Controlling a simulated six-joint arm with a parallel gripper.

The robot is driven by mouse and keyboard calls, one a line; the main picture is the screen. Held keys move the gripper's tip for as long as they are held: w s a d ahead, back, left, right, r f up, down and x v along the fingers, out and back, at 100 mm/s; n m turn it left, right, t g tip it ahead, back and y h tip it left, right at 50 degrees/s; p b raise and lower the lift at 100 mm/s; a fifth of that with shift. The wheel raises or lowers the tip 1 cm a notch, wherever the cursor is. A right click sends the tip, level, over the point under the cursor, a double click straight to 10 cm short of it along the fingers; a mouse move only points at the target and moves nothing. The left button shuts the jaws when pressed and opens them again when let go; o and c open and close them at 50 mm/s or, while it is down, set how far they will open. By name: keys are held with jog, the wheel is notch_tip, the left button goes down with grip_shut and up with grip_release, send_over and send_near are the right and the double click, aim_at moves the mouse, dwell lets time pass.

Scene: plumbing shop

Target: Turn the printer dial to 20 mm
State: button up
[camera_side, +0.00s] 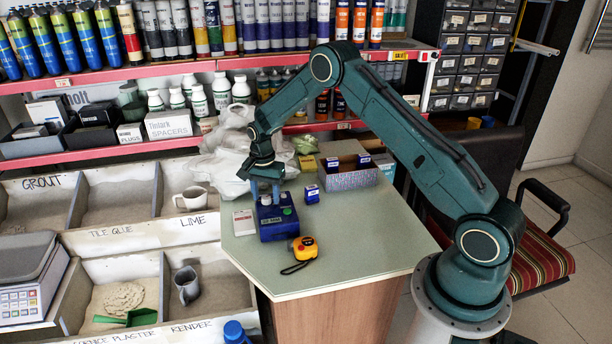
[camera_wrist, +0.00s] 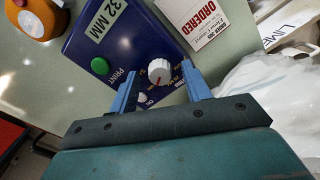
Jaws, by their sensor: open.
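The blue label printer (camera_side: 279,230) stands on the counter; it also shows in the wrist view (camera_wrist: 97,45). Its white dial (camera_wrist: 158,71) has a red pointer mark on its lower part; the scale marks around it are too small to read surely. A green PRINT button (camera_wrist: 100,66) sits left of the dial, and a "32 MM" label (camera_wrist: 97,25) is on the casing. My gripper (camera_wrist: 159,73) is open, pointing down at the printer, with one blue finger on each side of the dial in the picture. I cannot tell whether they touch it. The side view shows my gripper (camera_side: 265,196) over the printer.
An orange tape measure (camera_side: 303,247), a white "ORDERED" card box (camera_side: 243,222) and a small blue box (camera_side: 312,194) lie close around the printer. A crumpled white bag (camera_side: 228,155) is behind. The counter's front right (camera_side: 370,250) is clear.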

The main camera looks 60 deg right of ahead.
jog(key=c, duration=1)
jog(key=shift+n, duration=0.3)
jog(key=n, duration=1.6)
jog(key=shift+n, duration=0.4)
jog(key=n, duration=0.6)
jog(key=shift+n, duration=0.3)
